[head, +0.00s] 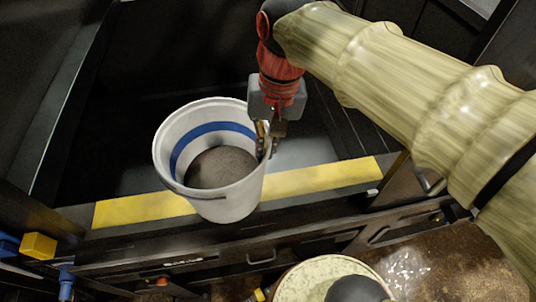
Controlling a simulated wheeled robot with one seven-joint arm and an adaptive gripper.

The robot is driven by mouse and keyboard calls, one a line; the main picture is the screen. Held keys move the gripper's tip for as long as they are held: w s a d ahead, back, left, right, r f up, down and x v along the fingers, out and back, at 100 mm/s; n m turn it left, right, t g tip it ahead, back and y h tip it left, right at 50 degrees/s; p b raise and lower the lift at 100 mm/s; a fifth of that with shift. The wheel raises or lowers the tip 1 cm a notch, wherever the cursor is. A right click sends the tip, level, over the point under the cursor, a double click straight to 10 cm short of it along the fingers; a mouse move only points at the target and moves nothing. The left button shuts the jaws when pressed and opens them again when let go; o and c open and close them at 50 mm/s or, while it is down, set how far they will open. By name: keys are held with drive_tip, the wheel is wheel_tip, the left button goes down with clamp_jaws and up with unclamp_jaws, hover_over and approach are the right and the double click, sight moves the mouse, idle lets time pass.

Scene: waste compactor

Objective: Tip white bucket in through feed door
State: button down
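The white bucket (232,205) is upright or nearly so, over the yellow-striped front sill (315,178) of the feed opening. A blue band runs around its inside, and dark grey-brown material (221,168) lies in it. My gripper (265,148) comes down from above at the bucket's right rim, with its fingers on either side of the wall. It looks shut on the rim. Whether the bucket's base touches the sill is hidden. The feed opening (130,130) is a dark space behind the sill.
Dark metal side walls (62,100) bound the opening at left. A yellow block (39,246) and blue parts (66,283) sit at lower left. A handle (262,258) is on the front panel below the sill. Brown floor (425,270) shows at lower right.

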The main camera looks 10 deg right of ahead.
drive_tip(key=shift+w+p, duration=2.95)
drive_tip(key=shift+w, duration=8.55)
drive_tip(key=shift+r+t+h+b, duration=1.55)
drive_tip(key=shift+r+h, duration=1.05)
drive_tip(key=shift+r, duration=1.1)
drive_tip(key=s+a+r+t+h+b, duration=0.3)
drive_tip(key=s+a+t+h+b, duration=0.2)
drive_tip(key=a+h, duration=0.4)
drive_tip(key=s+a+b, duration=0.1)
drive_tip(key=s+a, duration=0.1)
drive_tip(key=a, duration=0.1)
drive_tip(key=shift+s+n+h+b, duration=0.15)
drive_tip(key=shift+n+h+b, duration=0.15)
drive_tip(key=shift+n+b, duration=0.1)
drive_tip(key=shift+r+t, duration=0.15)
drive_tip(key=shift+t, duration=0.1)
